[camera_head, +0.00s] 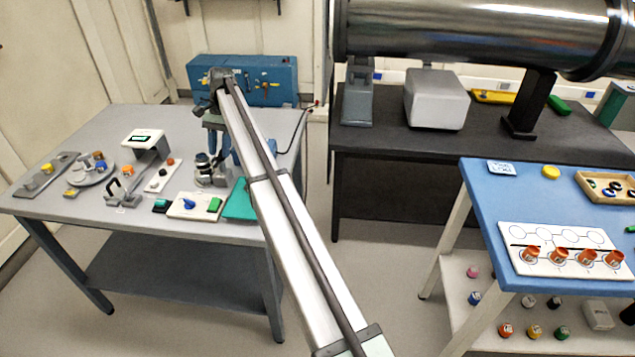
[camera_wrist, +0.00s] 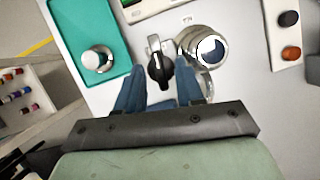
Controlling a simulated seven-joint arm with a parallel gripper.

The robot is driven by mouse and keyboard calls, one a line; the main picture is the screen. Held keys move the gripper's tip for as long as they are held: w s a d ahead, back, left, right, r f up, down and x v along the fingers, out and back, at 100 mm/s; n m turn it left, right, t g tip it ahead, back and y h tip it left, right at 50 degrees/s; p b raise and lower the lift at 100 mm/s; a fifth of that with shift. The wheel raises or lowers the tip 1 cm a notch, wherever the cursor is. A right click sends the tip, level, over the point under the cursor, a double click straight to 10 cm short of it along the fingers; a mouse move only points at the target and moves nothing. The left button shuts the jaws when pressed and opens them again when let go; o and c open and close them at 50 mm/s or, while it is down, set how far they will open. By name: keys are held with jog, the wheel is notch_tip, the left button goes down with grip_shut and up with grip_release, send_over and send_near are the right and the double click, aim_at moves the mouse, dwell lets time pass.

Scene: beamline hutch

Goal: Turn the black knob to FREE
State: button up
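The black knob (camera_wrist: 159,66) shows in the wrist view as a dark bar-shaped handle with a pale grey upper end, pointing roughly up the picture. It is beside a round chrome part (camera_wrist: 210,50) on a light grey surface. My gripper (camera_wrist: 160,67) has blue fingers, which are spread apart with one on each side of the knob. Narrow gaps seem to show, so I cannot tell whether either finger touches it. In the head view my gripper (camera_head: 228,150) hangs over the table by a grey stage (camera_head: 211,178); I cannot make out the knob there. No FREE marking is legible.
A teal tray (camera_wrist: 117,22) with a white-and-silver knob lies left of my gripper in the wrist view. A plate with dark and orange-brown knobs (camera_wrist: 289,36) is to the right. The grey table (camera_head: 110,235) holds several other fixtures. A blue box (camera_head: 270,80) stands behind.

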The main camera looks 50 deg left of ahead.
jog(key=m, duration=0.1)
jog(key=m+y, duration=0.1)
jog(key=m, duration=0.1)
jog(key=shift+w+d+m+g, duration=0.1)
jog(key=shift+d+m+g, duration=0.1)
jog(key=shift+m+g, duration=0.15)
jog(key=m+y, duration=0.2)
jog(key=m, duration=0.2)
jog(key=shift+d, duration=0.2)
jog(key=m+y, duration=0.1)
jog(key=m, duration=0.3)
jog(key=shift+d, duration=0.1)
jog(key=m+y, duration=0.1)
jog(key=m, duration=0.1)
jog(key=m+t+y, duration=0.1)
jog(key=m, duration=0.1)
jog(key=shift+s+d+m, duration=0.15)
jog(key=shift+s+m, duration=0.05)
jog(key=shift+m, duration=0.05)
jog(key=a+v, duration=0.1)
jog(key=v, duration=1.3)
jog(key=w+d+f, duration=0.9)
jog(key=d+f, duration=0.1)
jog(key=f, duration=0.2)
jog(key=w+d+f+n+h, duration=0.1)
jog(key=w+d+f, duration=0.9)
jog(key=f, duration=0.3)
jog(key=shift+w+f+t+h, duration=0.2)
jog(key=shift+w+t+h, duration=0.15)
jog(key=shift+t, duration=0.1)
